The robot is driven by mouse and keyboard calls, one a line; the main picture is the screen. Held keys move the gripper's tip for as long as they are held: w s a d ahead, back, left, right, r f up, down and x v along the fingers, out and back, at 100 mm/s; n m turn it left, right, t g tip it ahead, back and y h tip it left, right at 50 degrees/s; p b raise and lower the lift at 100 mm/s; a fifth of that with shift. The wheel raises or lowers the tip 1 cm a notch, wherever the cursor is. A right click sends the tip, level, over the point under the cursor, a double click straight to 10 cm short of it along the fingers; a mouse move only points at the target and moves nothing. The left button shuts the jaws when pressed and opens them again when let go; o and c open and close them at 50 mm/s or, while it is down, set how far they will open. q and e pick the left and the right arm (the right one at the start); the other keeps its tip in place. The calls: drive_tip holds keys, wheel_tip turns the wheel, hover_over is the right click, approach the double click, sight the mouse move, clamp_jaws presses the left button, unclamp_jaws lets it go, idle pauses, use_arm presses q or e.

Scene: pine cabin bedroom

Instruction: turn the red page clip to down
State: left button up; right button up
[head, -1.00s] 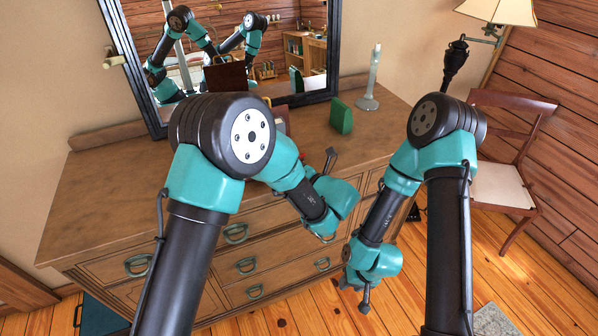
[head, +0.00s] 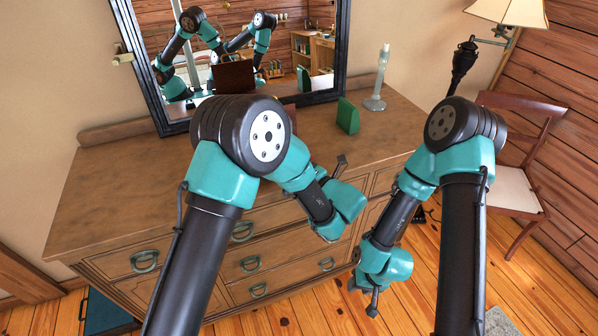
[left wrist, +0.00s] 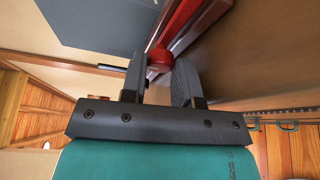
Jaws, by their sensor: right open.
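The red page clip (left wrist: 158,60) shows in the left wrist view as a round red hub with a red arm slanting to the upper right. My left gripper (left wrist: 160,74) is open, with its two dark fingers on either side of the hub. I cannot tell whether they touch it. In the head view the clip is hidden behind my left arm, and the left fingers do not show clearly. My right gripper (head: 354,284) is open and empty, low in front of the dresser, away from the clip.
The wooden dresser top (head: 110,200) is mostly clear at the left. A green block-like object (head: 347,116) and a pale candlestick (head: 378,82) stand toward its right end. A mirror (head: 165,110) stands at the back, reflecting a brown panel. A chair (head: 515,185) is at the right.

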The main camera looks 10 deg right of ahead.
use_arm(q)
drive_tip(key=o, duration=0.4)
drive_tip(key=shift+f, duration=0.1)
idle(0.3)
